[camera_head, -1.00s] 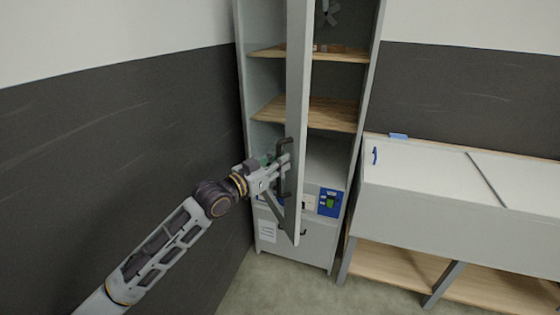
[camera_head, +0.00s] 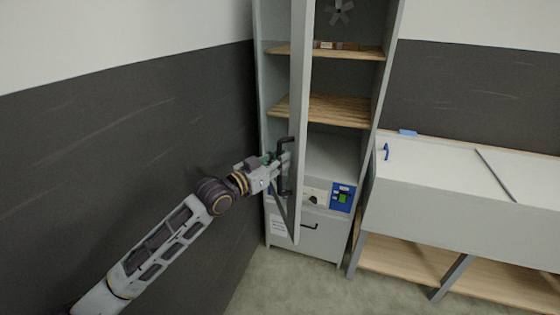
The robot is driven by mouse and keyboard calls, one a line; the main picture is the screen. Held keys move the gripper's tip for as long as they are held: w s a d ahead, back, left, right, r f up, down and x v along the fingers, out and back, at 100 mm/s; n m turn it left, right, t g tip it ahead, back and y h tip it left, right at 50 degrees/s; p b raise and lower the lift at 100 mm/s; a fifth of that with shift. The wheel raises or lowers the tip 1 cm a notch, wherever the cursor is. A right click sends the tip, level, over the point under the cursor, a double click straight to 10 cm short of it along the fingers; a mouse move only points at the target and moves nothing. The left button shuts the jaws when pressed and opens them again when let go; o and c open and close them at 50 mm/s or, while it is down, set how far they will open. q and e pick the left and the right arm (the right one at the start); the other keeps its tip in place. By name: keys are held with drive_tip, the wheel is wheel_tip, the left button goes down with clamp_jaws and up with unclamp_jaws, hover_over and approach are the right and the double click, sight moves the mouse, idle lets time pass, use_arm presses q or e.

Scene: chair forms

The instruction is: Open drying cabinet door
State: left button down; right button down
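The drying cabinet (camera_head: 391,85) stands in the corner, with wooden shelves inside. Its grey door (camera_head: 300,95) is swung out towards me and shows nearly edge-on, so much of the inside is visible. A black bar handle (camera_head: 285,165) sits on the door's left-facing side. My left gripper (camera_head: 282,163) is at the handle, its fingers around or against the bar. I cannot tell from this view whether the fingers are closed on it. My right gripper is out of view.
A blue control panel (camera_head: 342,197) and a lower drawer (camera_head: 320,238) are at the cabinet's bottom. A grey bench with a white lid (camera_head: 440,170) stands close on the right. A dark wall (camera_head: 110,150) is close to my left arm. Floor (camera_head: 290,290) is clear in front.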

use_arm(q)
drive_tip(key=c, duration=1.7)
unclamp_jaws()
drive_tip(key=shift+s+d+f, duration=0.15)
drive_tip(key=shift+f, duration=0.05)
drive_tip(key=shift+o, duration=1.2)
drive_tip(key=shift+r, duration=0.15)
